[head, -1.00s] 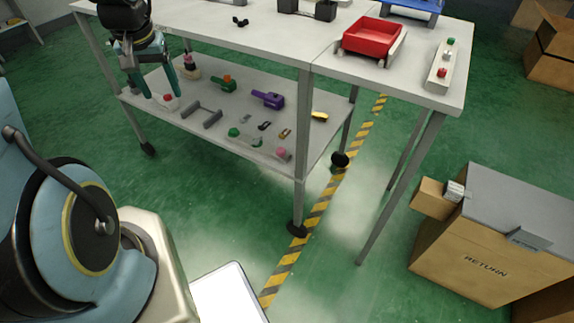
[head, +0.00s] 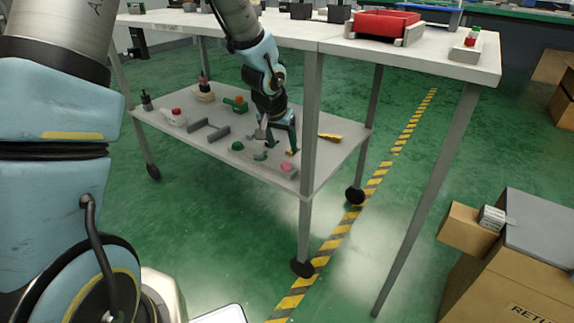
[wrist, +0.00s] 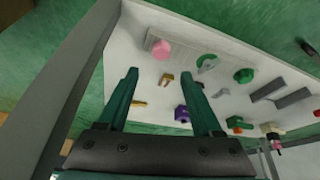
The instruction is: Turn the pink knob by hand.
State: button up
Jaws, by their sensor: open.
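The pink knob (head: 287,165) sits on a pale block near the front right corner of the cart's lower shelf. It also shows in the wrist view (wrist: 161,49), above the fingertips in the picture and a little left of the gap's middle. My gripper (head: 277,148) is over the lower shelf, beyond the knob and slightly left of it in the head view. In the wrist view, my gripper (wrist: 163,78) has its two green fingers spread apart with nothing held between them. The fingers are apart from the knob.
A cart post (head: 310,130) stands just right of the knob; it also runs along the left of the wrist view (wrist: 75,65). A green knob (head: 238,146), grey bars (head: 208,130) and a purple fixture (wrist: 182,113) share the shelf (head: 190,150). The tabletop (head: 290,28) is overhead.

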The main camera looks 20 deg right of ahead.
aim_at(287, 162)
jog(key=b+x, duration=0.2)
jog(key=x, duration=0.6)
jog(key=shift+f, duration=0.1)
grip_shut()
dwell(0.4)
